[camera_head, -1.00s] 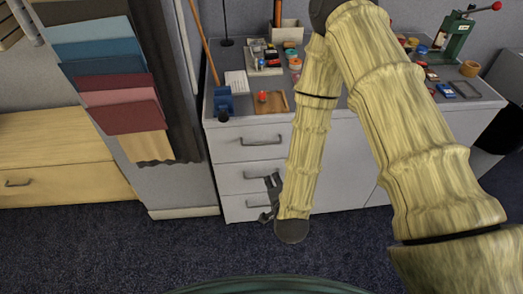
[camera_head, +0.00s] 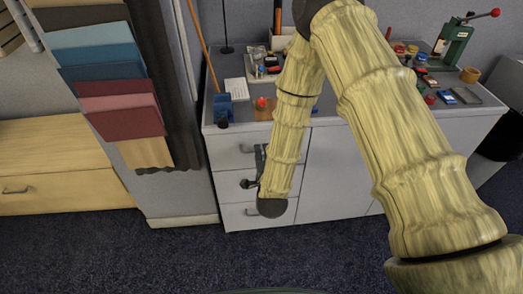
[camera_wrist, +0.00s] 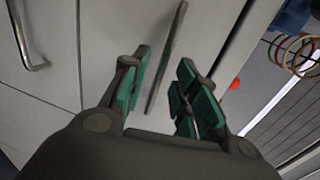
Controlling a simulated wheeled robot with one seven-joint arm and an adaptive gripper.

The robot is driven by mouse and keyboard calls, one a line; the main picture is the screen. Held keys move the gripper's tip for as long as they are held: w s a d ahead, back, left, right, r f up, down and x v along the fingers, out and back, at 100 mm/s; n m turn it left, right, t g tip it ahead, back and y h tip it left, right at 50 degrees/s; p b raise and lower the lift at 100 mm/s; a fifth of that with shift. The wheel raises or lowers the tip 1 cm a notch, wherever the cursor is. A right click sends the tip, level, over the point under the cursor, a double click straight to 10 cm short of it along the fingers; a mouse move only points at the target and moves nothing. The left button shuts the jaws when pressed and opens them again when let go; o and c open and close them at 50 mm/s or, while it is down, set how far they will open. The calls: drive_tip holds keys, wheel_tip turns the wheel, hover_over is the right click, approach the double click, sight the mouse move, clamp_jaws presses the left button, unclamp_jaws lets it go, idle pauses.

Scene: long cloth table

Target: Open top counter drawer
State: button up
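The top counter drawer (camera_head: 228,158) is the uppermost of three drawers at the left of the white counter. It looks shut. Its grey bar handle (camera_wrist: 166,60) runs between my gripper's fingertips in the wrist view. My gripper (camera_wrist: 164,72) is open, with a teal-padded finger on each side of the handle and gaps visible. In the head view my gripper (camera_head: 253,168) is in front of the drawers, partly hidden by my forearm, which also covers part of the top drawer front.
A lower drawer's handle (camera_wrist: 28,40) shows at left in the wrist view. A blue tool (camera_head: 223,108), a wooden tray (camera_head: 263,114) and a green press (camera_head: 453,42) stand on the countertop. A wooden cabinet (camera_head: 70,190) is at left. The floor before the drawers is clear.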

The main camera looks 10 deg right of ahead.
drive_tip(key=shift+w+f, duration=0.25)
drive_tip(key=shift+w, duration=1)
clamp_jaws()
